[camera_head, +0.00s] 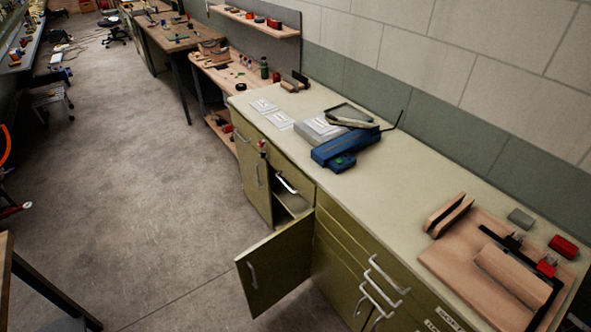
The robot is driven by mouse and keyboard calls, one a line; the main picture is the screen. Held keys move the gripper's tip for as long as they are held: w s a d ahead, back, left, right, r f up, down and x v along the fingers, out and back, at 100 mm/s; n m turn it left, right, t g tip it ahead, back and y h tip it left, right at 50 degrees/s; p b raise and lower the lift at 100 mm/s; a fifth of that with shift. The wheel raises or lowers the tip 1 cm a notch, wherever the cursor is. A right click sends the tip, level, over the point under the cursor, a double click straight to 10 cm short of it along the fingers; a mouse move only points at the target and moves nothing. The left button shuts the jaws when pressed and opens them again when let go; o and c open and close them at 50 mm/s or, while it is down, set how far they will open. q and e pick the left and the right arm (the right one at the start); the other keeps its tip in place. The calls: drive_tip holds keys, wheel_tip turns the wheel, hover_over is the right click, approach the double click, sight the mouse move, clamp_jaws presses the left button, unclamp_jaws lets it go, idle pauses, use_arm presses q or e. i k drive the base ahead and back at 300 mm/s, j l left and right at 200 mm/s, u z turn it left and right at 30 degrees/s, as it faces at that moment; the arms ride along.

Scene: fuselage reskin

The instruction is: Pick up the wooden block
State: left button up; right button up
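I cannot tell which piece is the task's wooden block. A thick wooden piece (512,273) lies on a flat wooden board (462,258) on the right part of the counter. A dark-edged wooden piece (449,214) sits at the board's upper left corner. Small brown pieces (290,86), perhaps wood, lie at the counter's far end. Neither of my grippers is in view, and nothing is seen being held.
The long pale counter (410,178) runs along the wall. A blue tool (343,149) sits mid-counter. A red box (563,246) and a grey block (521,218) stand behind the board. An open cabinet door (277,266) juts into the clear floor (150,190).

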sight(527, 287)
drive_tip(key=k+j+z, duration=0.1)
drive_tip(key=z, duration=1.65)
